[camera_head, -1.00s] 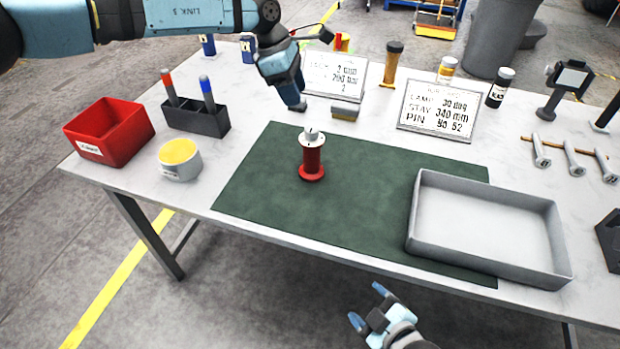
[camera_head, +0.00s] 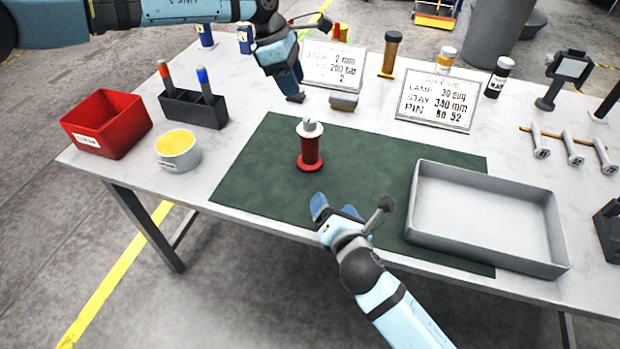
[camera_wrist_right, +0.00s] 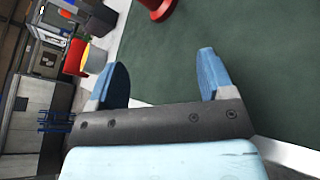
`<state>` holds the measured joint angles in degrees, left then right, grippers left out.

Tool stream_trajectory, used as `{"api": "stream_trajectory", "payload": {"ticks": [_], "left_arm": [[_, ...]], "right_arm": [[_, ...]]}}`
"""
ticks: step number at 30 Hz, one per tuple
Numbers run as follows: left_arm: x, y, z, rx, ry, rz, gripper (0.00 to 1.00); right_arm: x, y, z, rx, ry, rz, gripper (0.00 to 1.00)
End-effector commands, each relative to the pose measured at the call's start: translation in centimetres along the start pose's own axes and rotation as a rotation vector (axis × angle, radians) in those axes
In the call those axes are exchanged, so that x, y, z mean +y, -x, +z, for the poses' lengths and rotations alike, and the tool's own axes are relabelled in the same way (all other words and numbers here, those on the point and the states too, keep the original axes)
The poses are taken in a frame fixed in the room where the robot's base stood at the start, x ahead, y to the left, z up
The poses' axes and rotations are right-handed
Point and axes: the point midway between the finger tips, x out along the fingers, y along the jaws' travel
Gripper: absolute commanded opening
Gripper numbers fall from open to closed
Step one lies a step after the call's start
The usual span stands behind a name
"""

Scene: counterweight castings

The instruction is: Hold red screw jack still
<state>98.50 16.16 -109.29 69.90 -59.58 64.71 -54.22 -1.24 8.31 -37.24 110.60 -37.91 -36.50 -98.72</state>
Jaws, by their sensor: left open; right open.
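The red screw jack (camera_head: 310,149) stands upright on the green mat (camera_head: 265,190), with a grey screw head on top. Its red base (camera_wrist_right: 160,8) shows at the top edge of the right wrist view, ahead of the fingers. My right gripper (camera_head: 336,210) is open and empty over the mat's front edge, nearer the camera than the jack and apart from it. Its two blue fingers (camera_wrist_right: 162,82) show in the right wrist view with nothing between them. My left gripper (camera_head: 293,84) is open above the back of the table, behind the jack and not touching it.
A grey tray (camera_head: 487,263) lies on the mat's right side. A red bin (camera_head: 105,125), a yellow-topped pot (camera_head: 178,152) and a dark pen holder (camera_head: 193,110) stand at left. The mat around the jack is clear.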

Motion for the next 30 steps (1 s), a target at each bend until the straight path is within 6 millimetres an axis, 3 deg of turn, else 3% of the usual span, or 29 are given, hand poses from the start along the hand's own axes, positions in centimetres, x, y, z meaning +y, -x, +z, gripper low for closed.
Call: {"api": "stream_trajectory", "payload": {"ticks": [6,12,20,30], "left_arm": [[0.0,0.0,0.0,0.000,0.000,0.000,0.43],[0.0,0.0,0.0,0.000,0.000,0.000,0.43],[0.0,0.0,0.0,0.000,0.000,0.000,0.43],[0.0,0.0,0.0,0.000,0.000,0.000,0.43]], "right_arm": [[2.5,-4.5,0.4,-0.168,0.379,-0.101,0.75],[4.4,-6.2,0.8,-0.263,0.581,-0.154,0.75],[4.8,-8.0,1.5,-0.290,0.632,-0.168,0.75],[4.4,-14.2,3.6,-0.288,0.629,-0.168,0.75]]}}
